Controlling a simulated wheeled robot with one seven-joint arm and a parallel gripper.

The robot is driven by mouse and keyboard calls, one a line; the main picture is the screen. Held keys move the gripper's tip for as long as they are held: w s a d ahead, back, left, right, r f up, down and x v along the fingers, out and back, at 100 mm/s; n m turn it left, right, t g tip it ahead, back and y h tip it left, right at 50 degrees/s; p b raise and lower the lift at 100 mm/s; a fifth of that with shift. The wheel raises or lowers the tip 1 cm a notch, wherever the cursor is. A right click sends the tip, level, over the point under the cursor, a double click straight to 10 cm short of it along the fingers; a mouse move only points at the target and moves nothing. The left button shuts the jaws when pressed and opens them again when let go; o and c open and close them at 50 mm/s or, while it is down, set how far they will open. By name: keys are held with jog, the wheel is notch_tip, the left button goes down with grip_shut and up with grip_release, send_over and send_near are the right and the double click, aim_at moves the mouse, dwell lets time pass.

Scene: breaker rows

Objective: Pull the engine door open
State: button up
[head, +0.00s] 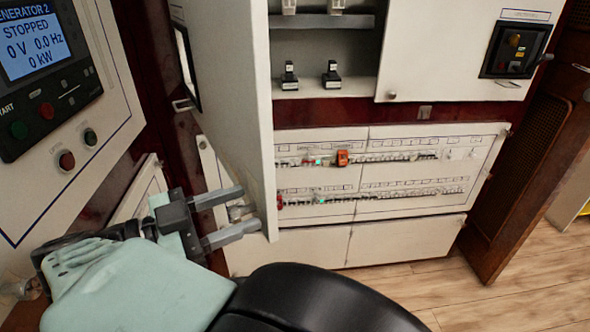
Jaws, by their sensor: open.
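A white cabinet door (232,90) stands swung out, seen nearly edge-on, with shelves showing to its right. No readable label marks it as the engine door. A small metal handle (183,105) shows at its left, near a dark-framed panel. My gripper (249,208) is at the lower part of this door, its two grey fingers apart and pointing right. The fingers overlap the door's lower face in the picture; I cannot tell whether they touch it. A small metallic piece (238,211) shows between the fingers, partly hidden.
Breaker rows (410,157) fill a low white panel behind the door. A closed white door (450,50) with a dark control unit (515,50) is at upper right. A generator panel (45,60) reads STOPPED at left. A brown wooden door (530,165) and clear floor (500,300) lie right.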

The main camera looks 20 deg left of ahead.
aim_at(249, 150)
notch_tip(249, 150, up, 9)
jog(key=shift+r, duration=0.15)
